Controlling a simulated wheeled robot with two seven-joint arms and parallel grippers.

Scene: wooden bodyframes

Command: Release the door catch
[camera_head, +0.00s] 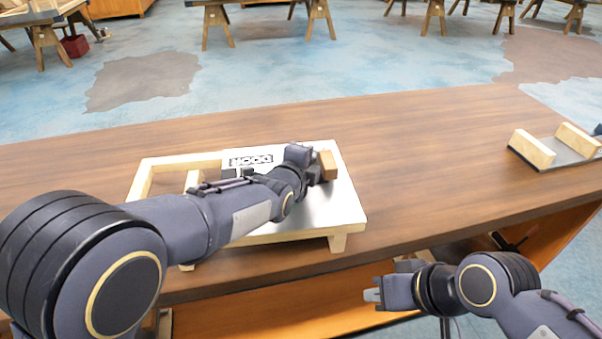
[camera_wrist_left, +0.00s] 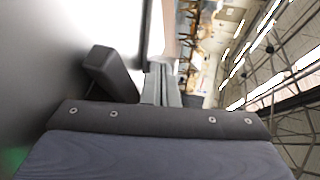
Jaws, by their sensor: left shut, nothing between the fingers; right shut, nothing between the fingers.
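A white door panel (camera_head: 340,205) with the word DOOR on it sits in a pale wooden frame (camera_head: 142,183) on the table. A brown wooden block (camera_head: 328,166), which looks like the catch, stands at the panel's right side. My left gripper (camera_head: 300,150) is shut and empty over the panel, close to the left of the block; contact cannot be told. In the left wrist view its fingers (camera_wrist_left: 160,84) are together, with a brown surface (camera_wrist_left: 171,38) beyond the tips. My left arm hides the panel's middle. My right gripper (camera_head: 373,289) is shut and empty near the table's front edge.
The brown table (camera_head: 440,150) is clear between the door frame and a grey board (camera_head: 570,150) with pale wooden blocks at the right. A dark block (camera_head: 234,172) on the panel is partly hidden by my left arm. Sawhorse tables stand far behind.

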